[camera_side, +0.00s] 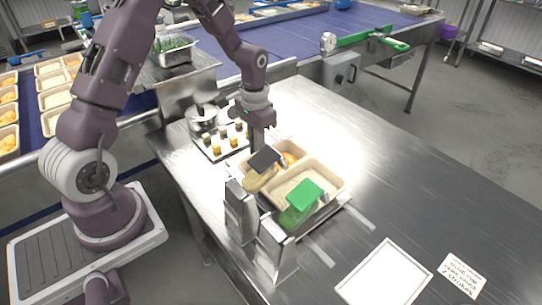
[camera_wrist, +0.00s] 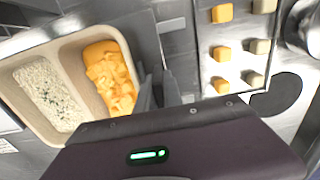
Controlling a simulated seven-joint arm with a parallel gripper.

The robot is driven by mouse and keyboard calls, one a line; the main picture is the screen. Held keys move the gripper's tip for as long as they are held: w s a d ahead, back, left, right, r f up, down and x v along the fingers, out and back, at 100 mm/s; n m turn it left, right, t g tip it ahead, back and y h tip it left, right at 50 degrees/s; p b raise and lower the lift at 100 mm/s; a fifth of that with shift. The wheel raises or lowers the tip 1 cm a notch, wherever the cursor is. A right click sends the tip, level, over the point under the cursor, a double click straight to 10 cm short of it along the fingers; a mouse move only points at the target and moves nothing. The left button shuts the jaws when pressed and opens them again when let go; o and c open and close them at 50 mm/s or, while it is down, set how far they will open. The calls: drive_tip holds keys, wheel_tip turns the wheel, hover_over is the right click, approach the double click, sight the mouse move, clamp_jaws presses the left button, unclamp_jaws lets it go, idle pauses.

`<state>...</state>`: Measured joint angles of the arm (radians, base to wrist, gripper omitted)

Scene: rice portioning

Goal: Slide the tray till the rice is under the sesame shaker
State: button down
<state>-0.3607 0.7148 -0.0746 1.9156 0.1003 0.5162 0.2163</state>
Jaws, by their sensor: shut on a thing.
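The tray (camera_side: 340,187) is a beige two-compartment tray on the steel table. White rice (camera_wrist: 48,92) with dark green flecks fills one compartment; orange chunks (camera_wrist: 110,78) fill the other. A tan shaker (camera_side: 262,180) with a black top, seemingly the sesame one, hangs over the orange-chunk side in the side view. A green shaker (camera_side: 297,216) with a green top is over the near edge of the rice compartment. My gripper (camera_wrist: 158,92) is shut at the tray's orange-chunk end; the exact grip point is hidden. It also shows in the side view (camera_side: 260,143).
Two metal stands (camera_side: 240,212) hold the shakers at the tray's near side. A rack of small orange and tan cubes (camera_side: 222,142) and a steel pot (camera_side: 201,118) are by the gripper. A white frame (camera_side: 385,274) and a note card (camera_side: 462,276) lie front right. The right tabletop is clear.

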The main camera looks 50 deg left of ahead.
drive_tip(key=shift+a+r, duration=0.1)
drive_tip(key=shift+a, duration=1.55)
drive_tip(key=c, duration=1.8)
unclamp_jaws()
drive_tip(key=shift+a, duration=0.1)
drive_tip(key=shift+o, duration=0.2)
wheel_tip(320, 180, up, 7)
drive_tip(key=shift+d+r, duration=0.1)
drive_tip(key=shift+d, duration=0.1)
